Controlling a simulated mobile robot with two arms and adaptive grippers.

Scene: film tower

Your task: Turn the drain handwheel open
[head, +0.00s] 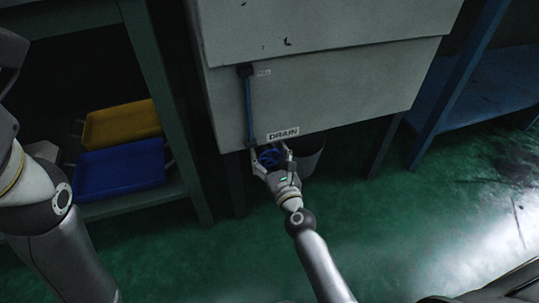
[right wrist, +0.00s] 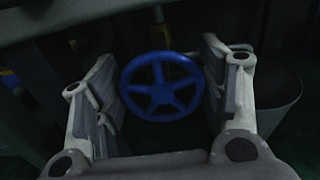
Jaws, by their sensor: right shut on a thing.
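The drain handwheel is a blue spoked wheel (head: 269,157) below the white DRAIN label (head: 283,134), at the lower edge of the grey cabinet (head: 330,90). In the right wrist view the wheel (right wrist: 161,86) faces me, with its spokes and full rim showing. My right gripper (head: 271,152) reaches it from the front, one finger on each side of the rim. Whether the wheel has turned cannot be told. My left gripper is out of view.
A grey bucket (head: 309,158) stands right behind and beside the wheel, under the cabinet. A blue pipe (head: 248,105) runs down the cabinet front. A shelf at left holds a yellow tray (head: 122,122) and a blue tray (head: 120,168). Green floor at right is open.

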